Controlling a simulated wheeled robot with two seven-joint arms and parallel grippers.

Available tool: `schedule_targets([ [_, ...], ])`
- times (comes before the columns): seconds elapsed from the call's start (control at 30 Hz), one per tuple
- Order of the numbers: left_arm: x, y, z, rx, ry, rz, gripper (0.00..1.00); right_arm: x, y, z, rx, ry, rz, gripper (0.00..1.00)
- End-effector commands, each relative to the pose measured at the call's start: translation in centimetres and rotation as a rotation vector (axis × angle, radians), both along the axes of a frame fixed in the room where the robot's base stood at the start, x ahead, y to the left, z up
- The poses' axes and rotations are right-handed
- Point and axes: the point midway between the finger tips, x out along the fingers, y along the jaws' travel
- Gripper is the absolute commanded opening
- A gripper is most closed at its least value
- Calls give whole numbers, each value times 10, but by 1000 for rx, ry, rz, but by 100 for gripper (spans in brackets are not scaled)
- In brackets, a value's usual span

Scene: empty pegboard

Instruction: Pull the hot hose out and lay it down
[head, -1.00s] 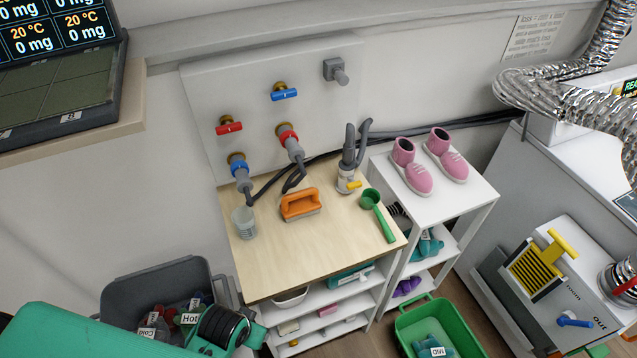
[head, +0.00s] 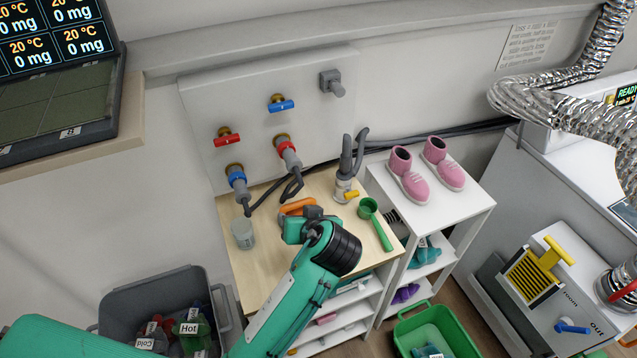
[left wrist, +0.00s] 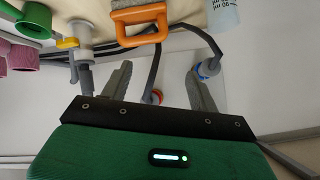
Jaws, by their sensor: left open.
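The hot hose (head: 290,158), with a red collar and grey connector, is plugged into the lower right fitting on the wall panel; its dark tube hangs in a loop to the bench. In the left wrist view its red collar (left wrist: 155,97) shows between my spread fingers, partly hidden by the gripper body. My left gripper (left wrist: 160,72) is open and empty. In the head view the left gripper (head: 298,229) is over the bench, in front of and below the hose, apart from it; its fingertips are hidden there. My right gripper is not in view.
A blue-collared hose (head: 238,180) is plugged in to the left. On the bench (head: 262,262) are a beaker (head: 243,234), an orange-handled brush (head: 297,205), a grey sprayer-like tool (head: 346,180) and a green scoop (head: 374,222). A grey bin (head: 150,285) stands left of the bench.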

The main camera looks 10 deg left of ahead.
Motion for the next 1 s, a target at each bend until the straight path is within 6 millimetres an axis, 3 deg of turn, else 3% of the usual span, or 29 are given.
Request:
schedule_targets([
  [0.03, 12, -10, 22, 18, -66, 24, 61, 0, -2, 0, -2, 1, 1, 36],
  [0.1, 22, -19, 44, 36, -140, 57, 61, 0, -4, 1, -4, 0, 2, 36],
  [0.23, 32, -29, 72, 58, -234, 97, 61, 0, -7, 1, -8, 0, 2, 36],
  [0.33, 35, -31, 80, 65, -265, 109, 61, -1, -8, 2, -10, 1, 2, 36],
  [0.57, 55, -15, 74, 71, -268, 112, 61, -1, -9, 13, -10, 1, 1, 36],
  [1.0, 115, 34, 42, 69, -266, 110, 61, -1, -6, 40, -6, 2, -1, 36],
])
